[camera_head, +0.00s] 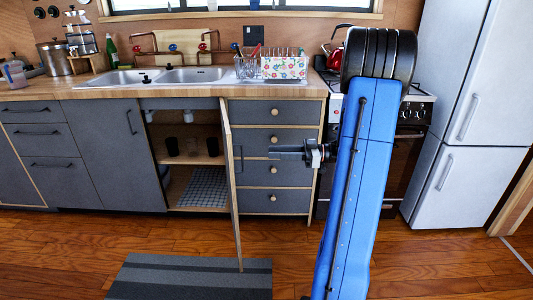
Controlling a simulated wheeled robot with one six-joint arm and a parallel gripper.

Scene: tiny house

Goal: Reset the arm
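My gripper (290,152) is at the middle of the view, in front of the grey drawer stack. It points left, toward the open cabinet door (232,190). The blue arm link (358,190) rises at the right of the view and hides part of the stove. The fingers look small and dark against the drawers, so I cannot tell whether they are apart or together. I see nothing held in them.
The open door stands out from the sink cabinet (205,200), with dark cups inside. A striped grey mat (190,278) lies on the wooden floor. The counter (200,91) holds a sink and dish rack (285,68). The stove (408,140) and white fridge (470,110) stand at right.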

